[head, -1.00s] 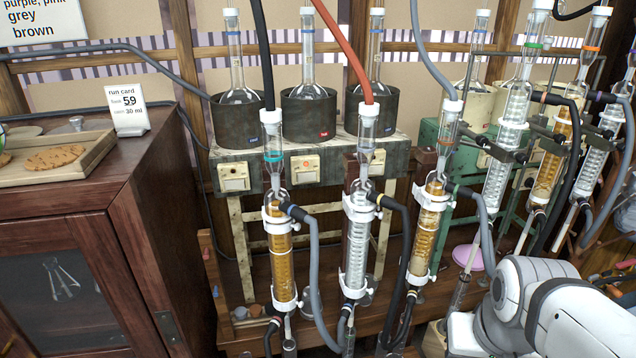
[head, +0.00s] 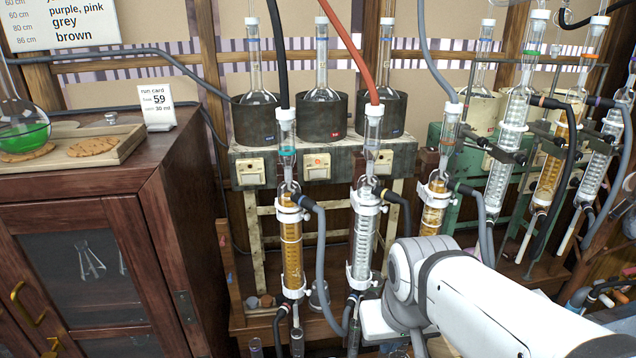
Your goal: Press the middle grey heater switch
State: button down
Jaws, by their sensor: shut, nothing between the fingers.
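The grey heater bench (head: 290,157) stands at the back with a row of cream switch plates on its front. The middle switch (head: 317,167) shows between two condensers, with a small orange-red mark on it. The left switch (head: 251,171) is in clear view. The right switch (head: 383,162) is partly covered by the glass in front of it. The middle heater mantle (head: 322,112) above holds a clear flask and has a red label. My white arm reaches in from the lower right, below and to the right of the switches; my gripper is not visible.
Upright condensers, one amber (head: 291,250) and one clear (head: 364,240), stand before the bench with loose hoses. A red hose (head: 345,40) hangs down from above. A wooden cabinet (head: 150,185) fills the left. A green rig (head: 470,150) stands to the right.

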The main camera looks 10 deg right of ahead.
aim_at(318, 173)
jog(key=k, duration=1.35)
jog(key=u, duration=0.6)
jog(key=i, duration=1.55)
jog(key=z, duration=0.45)
